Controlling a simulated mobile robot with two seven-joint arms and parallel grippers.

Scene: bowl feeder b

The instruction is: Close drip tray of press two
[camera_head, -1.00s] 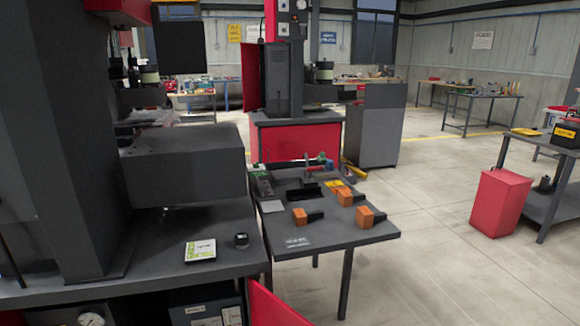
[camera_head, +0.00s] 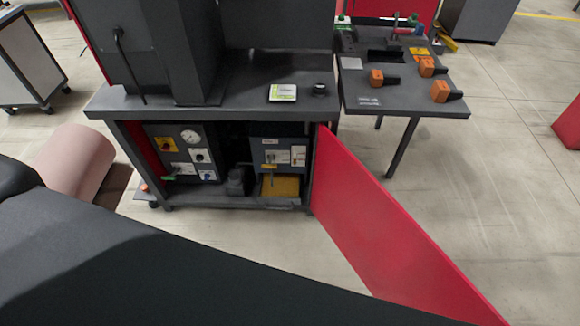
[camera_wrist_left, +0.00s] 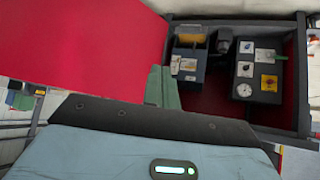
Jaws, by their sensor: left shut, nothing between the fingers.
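A yellow tray (camera_head: 281,186) sits low in the right part of the open cabinet under a dark machine, below a blue-grey unit (camera_head: 279,152). I take it for the drip tray; how far it sticks out is hard to tell. In the left wrist view, which is turned over, the yellow tray (camera_wrist_left: 190,30) shows at the top of the opening. My left gripper (camera_wrist_left: 162,86) is shut and empty. Its greenish fingers point toward the cabinet, apart from the tray. The gripper is not visible in the head view. My right gripper is in neither view.
A red cabinet door (camera_head: 385,225) stands wide open at the right of the opening; it also fills the wrist view's upper left (camera_wrist_left: 80,50). A control box (camera_head: 185,152) with a gauge fills the cabinet's left side. A side table (camera_head: 400,97) with orange-handled items stands right.

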